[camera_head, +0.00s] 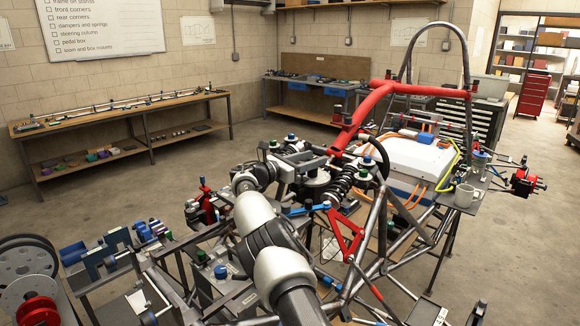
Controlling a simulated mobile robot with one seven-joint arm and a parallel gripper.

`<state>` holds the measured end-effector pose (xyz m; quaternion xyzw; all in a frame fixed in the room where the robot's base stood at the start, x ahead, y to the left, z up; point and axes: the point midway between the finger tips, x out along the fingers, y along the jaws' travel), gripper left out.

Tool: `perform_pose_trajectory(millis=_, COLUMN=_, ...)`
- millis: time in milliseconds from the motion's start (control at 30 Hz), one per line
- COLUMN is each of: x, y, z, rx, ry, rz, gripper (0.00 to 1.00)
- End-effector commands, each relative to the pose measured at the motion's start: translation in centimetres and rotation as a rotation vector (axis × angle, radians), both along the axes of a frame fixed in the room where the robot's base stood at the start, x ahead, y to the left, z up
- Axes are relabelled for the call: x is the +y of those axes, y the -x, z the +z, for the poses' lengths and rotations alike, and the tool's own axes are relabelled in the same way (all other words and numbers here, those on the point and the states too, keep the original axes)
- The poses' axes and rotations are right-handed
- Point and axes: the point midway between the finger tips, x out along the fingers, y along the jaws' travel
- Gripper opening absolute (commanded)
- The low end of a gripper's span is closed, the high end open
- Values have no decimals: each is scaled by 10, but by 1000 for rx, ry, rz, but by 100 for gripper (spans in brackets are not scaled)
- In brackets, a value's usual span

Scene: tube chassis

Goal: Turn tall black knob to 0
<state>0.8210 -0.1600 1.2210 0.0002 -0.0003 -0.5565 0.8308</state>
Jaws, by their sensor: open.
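My arm reaches up from the bottom middle into the tube chassis (386,262). My gripper (297,162) is at its far end, among dark parts at the middle of the chassis. It is open, but its fingers are small and hard to tell from the parts around them. I cannot pick out the tall black knob or its 0 mark for certain. A grey box with a blue knob (220,271) stands left of my arm. A dark upright piece (479,311) shows at the bottom right edge.
Red tubes (362,112) and a roll hoop rise behind my gripper. A white box (412,157) with orange cables sits right of it. Benches line the walls. Open floor lies at left and right.

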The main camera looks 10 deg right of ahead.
Motion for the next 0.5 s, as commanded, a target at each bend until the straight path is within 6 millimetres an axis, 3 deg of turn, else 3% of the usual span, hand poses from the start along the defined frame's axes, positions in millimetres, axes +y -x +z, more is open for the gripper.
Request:
perform_pose_trajectory(millis=167, x=28, y=11, z=-1, rx=2, ry=0, rz=3, gripper=46)
perform_pose_trajectory(millis=500, x=106, y=43, z=-1, rx=0, ry=-1, rz=4, gripper=46)
